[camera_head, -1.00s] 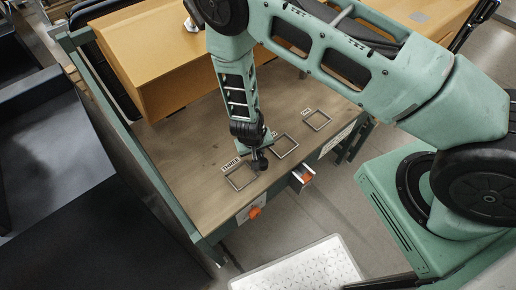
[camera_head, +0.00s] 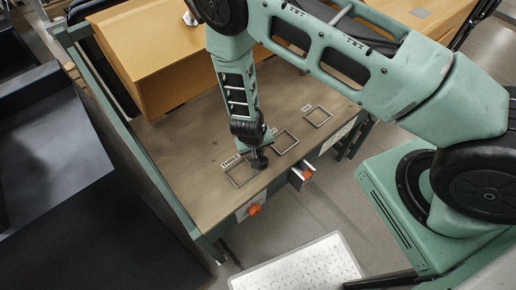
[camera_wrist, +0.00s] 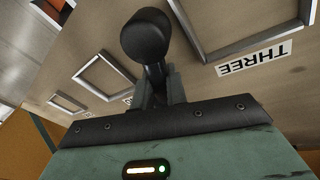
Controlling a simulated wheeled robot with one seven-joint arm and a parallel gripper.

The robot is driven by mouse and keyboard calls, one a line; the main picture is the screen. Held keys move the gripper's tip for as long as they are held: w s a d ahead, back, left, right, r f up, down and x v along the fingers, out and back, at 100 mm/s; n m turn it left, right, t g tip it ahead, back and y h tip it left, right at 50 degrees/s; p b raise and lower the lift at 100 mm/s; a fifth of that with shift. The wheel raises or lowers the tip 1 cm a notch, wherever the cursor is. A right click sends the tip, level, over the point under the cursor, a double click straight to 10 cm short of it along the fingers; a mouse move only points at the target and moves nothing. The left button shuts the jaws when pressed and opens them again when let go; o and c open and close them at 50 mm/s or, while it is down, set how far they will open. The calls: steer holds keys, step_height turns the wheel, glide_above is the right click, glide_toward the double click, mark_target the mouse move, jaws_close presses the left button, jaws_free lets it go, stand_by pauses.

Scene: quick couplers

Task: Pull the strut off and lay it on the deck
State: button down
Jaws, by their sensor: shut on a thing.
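In the wrist view a dark strut (camera_wrist: 148,40) with a round, ball-like head stands out from between the fingers of my gripper (camera_wrist: 162,88). The gripper is shut on it; the fingers cover its lower part. In the head view my gripper (camera_head: 257,155) hangs over the brown deck (camera_head: 190,150), near the square frame marked THREE. The strut's dark end (camera_head: 260,162) shows just below it. From these views I cannot tell whether the strut touches the deck or is joined to anything.
Metal square frames lie on the deck: THREE (camera_head: 241,184), a middle one (camera_head: 286,151) and another (camera_head: 318,107) farther right. Orange-red knobs (camera_head: 254,210) sit along the front edge. A large orange-brown box (camera_head: 170,60) stands behind. The deck's left part is clear.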

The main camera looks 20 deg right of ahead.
steer(key=c, duration=1.3)
jaws_free()
steer(key=shift+c, duration=0.2)
steer(key=shift+a+f, duration=0.1)
steer(key=shift+a, duration=0.1)
steer(key=p+v, duration=0.1)
steer(key=v, duration=0.4)
steer(key=p+v, duration=0.1)
steer(key=v, duration=0.5)
steer(key=p+v, duration=0.1)
steer(key=v, duration=0.5)
steer(key=shift+d+r+p, duration=0.25)
steer(key=shift+r+p, duration=0.05)
steer(key=shift+p, duration=0.1)
